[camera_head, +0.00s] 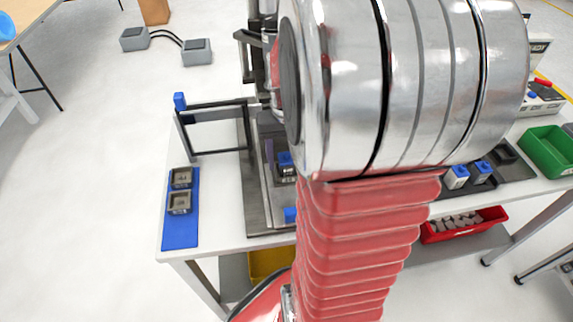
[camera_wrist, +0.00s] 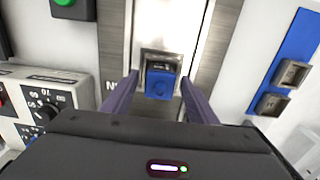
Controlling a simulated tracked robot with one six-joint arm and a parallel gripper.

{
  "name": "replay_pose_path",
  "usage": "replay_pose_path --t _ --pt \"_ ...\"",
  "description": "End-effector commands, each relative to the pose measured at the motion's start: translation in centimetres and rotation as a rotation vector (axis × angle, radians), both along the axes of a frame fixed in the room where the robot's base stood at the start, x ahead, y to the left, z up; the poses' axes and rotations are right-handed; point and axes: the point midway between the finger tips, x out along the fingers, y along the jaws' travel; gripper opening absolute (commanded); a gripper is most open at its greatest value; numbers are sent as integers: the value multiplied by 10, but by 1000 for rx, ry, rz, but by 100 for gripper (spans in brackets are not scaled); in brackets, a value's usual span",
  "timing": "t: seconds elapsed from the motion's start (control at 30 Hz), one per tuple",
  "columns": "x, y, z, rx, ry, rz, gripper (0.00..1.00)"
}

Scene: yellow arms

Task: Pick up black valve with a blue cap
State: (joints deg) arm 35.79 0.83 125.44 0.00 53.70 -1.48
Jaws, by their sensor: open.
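The black valve with a blue cap (camera_wrist: 161,82) shows in the wrist view between the two purple fingers of my gripper (camera_wrist: 160,98). The fingers are apart, one on each side of the valve, and no contact is clear. In the head view, a blue-capped valve (camera_head: 286,164) sits in the grey fixture on the table, just left of my arm. One purple finger shows beside it there; the rest of my gripper is hidden behind my arm.
A blue mat (camera_head: 180,232) with two grey blocks (camera_head: 180,202) lies at the table's left end. A dark frame (camera_head: 215,104) stands behind it. Two blue-and-white valves (camera_head: 457,176) and a green bin (camera_head: 548,150) are at the right. A control box (camera_wrist: 45,105) is left in the wrist view.

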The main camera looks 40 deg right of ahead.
Motion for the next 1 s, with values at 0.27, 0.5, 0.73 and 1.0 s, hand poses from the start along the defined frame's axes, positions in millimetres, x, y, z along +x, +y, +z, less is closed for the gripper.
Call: replay_pose_path --t 0.27,0.5,0.73,1.0 --pt "0 0 0 0 0 -1 53" --pt "0 0 1 0 0 -1 50" --pt "0 0 1 0 0 -1 33" --pt "0 0 1 0 0 -1 14"
